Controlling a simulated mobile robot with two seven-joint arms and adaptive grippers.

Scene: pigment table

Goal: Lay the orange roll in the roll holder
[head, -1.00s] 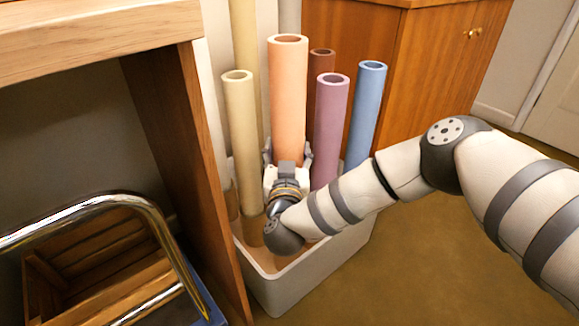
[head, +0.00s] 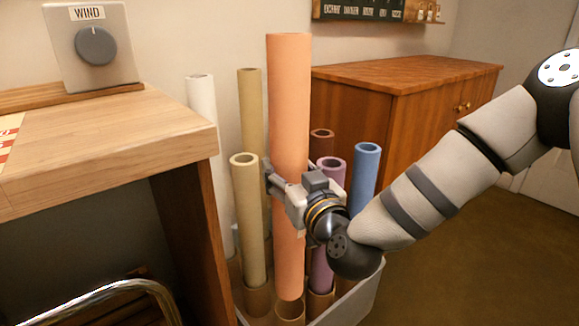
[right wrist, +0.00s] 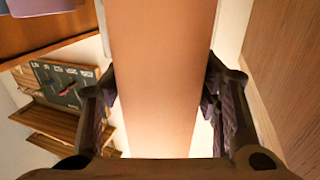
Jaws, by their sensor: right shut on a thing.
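The orange roll (head: 289,110) stands upright in the head view, with its lower end just above an open socket (head: 289,308) in the bin of rolls. My right gripper (head: 283,188) is shut around the roll at about its middle. In the right wrist view the roll (right wrist: 165,80) fills the space between the two fingers. The roll holder cannot be made out for sure in these frames. My left gripper is not in view.
A white bin (head: 362,298) holds several other rolls, among them a cream roll (head: 247,215), a purple roll (head: 331,175) and a blue roll (head: 365,170). A wooden table (head: 110,150) with a wind dial (head: 96,46) is at left. A wooden cabinet (head: 410,80) stands behind.

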